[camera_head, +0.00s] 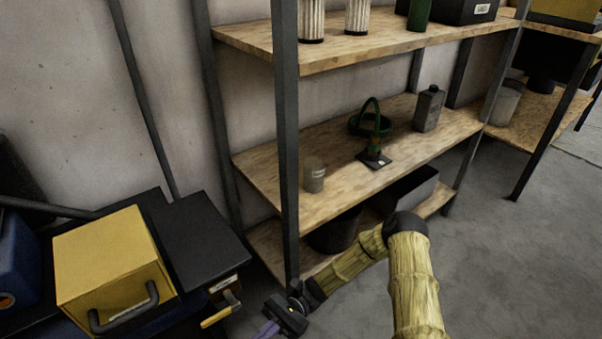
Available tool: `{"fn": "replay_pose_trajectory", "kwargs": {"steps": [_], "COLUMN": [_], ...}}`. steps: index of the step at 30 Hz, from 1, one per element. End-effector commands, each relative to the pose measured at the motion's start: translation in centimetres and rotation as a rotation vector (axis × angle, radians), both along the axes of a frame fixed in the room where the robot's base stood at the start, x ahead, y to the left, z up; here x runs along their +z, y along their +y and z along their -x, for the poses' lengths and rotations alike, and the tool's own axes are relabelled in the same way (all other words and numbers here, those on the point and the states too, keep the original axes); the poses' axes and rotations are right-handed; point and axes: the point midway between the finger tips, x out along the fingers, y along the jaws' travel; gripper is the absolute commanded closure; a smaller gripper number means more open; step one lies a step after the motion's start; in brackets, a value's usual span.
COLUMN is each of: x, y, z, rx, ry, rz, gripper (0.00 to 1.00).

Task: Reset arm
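My arm (412,280) has a yellow, bamboo-like surface and reaches in from the bottom, bending left at a dark joint. My gripper (268,328) is at the bottom edge, left of the shelf's front post. It points down and left. Its dark body and a bit of purplish finger show, but the fingertips are cut off by the frame. I cannot see whether it is open or holds anything.
A metal shelf with wooden boards (300,205) stands close behind my arm, its dark post (286,140) near the gripper. Floor is clear at right (520,260).

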Motion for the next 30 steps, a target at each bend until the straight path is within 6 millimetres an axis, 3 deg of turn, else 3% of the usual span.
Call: {"fn": "replay_pose_trajectory", "kwargs": {"steps": [1, 7, 17, 30], "x": [0.9, 2.2, 5.6, 13.8], "y": [-0.6, -3.2, -8.9, -16.9], "z": [0.2, 0.7, -0.3, -2.9], "rx": [0.022, 0.089, 0.185, 0.279], "ry": [-0.065, -0.314, -0.732, -1.28], "rz": [0.041, 0.19, 0.4, 0.621], "gripper": [1.0, 1.0, 1.0, 1.0]}}
